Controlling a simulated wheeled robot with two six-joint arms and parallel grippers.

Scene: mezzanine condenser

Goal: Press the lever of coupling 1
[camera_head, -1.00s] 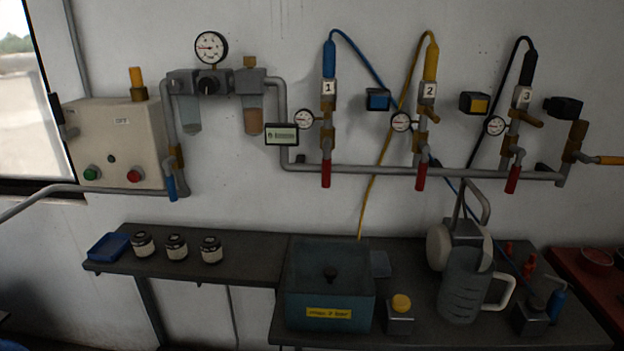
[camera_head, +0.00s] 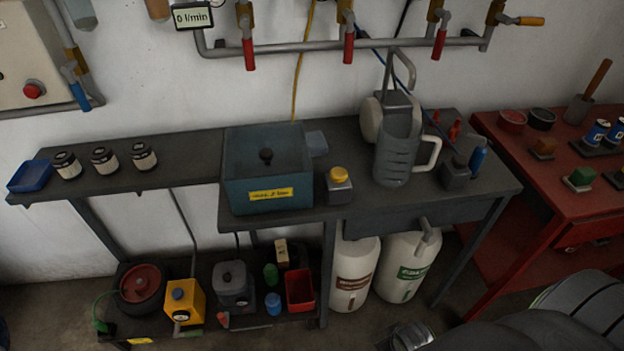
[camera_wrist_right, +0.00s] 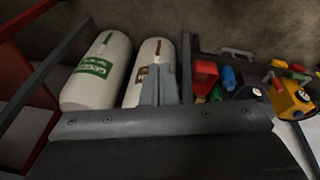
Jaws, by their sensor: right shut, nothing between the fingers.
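Coupling 1 is cut off by the top edge of the head view; its number tag and upper part are out of the picture. Only the lower brass part of its branch (camera_head: 245,14) and the red-handled valve (camera_head: 249,54) under it show. I cannot make out the coupling's lever. My right gripper (camera_wrist_right: 159,88) shows in the right wrist view as grey fingers shut together with nothing between them. It points at the white canisters under the bench, away from the coupling. My left gripper is not in view.
A grey pipe (camera_head: 400,45) with two more red-handled valves runs along the wall. A red table (camera_head: 560,190) stands right. White canisters (camera_head: 352,270) stand underneath.

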